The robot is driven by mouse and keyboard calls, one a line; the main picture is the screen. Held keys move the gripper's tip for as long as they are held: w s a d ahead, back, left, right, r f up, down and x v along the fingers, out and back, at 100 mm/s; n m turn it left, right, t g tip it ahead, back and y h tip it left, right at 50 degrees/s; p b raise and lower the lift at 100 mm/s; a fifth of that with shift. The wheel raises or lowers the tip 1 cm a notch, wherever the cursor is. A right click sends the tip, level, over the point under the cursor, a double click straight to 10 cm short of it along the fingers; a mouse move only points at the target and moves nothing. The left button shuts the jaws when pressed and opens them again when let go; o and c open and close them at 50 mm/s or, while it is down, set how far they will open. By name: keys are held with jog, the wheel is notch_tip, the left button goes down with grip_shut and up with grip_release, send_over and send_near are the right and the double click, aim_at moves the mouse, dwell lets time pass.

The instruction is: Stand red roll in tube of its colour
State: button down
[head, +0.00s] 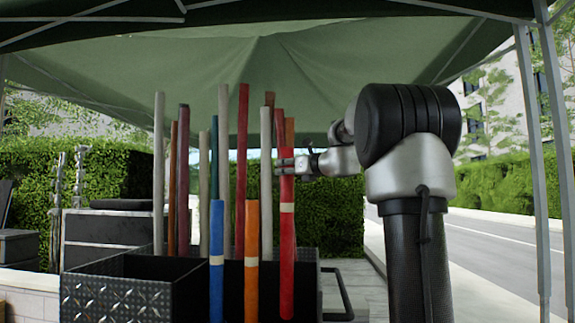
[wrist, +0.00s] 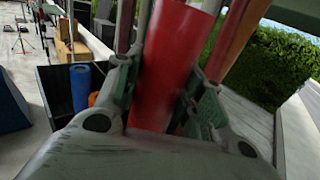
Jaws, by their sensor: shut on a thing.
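The red roll (head: 287,245) with a pale band is upright in my gripper (head: 286,165), gripped near its upper part. Its lower end shows near the bottom of the head view, in front of dark box walls. In the wrist view the red roll (wrist: 165,70) fills the space between both fingers (wrist: 155,100). A blue roll (head: 216,240) and an orange roll (head: 251,230), each with a pale band, stand to its left. A tall red pole (head: 242,150) stands behind them. I cannot tell a red tube opening in either view.
A black box with partitions (head: 115,295) is at the lower left. Several tall grey, brown and teal poles rise behind the rolls, close to my gripper. A dark handle (head: 347,300) is at lower right. A hedge (head: 335,215) lies behind, and open road (head: 505,240) to the right.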

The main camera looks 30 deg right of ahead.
aim_at(291, 222)
jog(key=shift+s+f, duration=0.15)
jog(key=shift+f, duration=8.95)
jog(key=c, duration=1.3)
grip_release()
jog(key=o, duration=0.4)
jog(key=shift+w+d+f, duration=0.1)
jog(key=shift+w+f, duration=0.05)
jog(key=shift+w, duration=0.1)
jog(key=shift+c, duration=0.2)
jog(key=shift+o, duration=0.6)
jog(key=shift+s+r, duration=0.1)
jog(key=shift+r, duration=0.2)
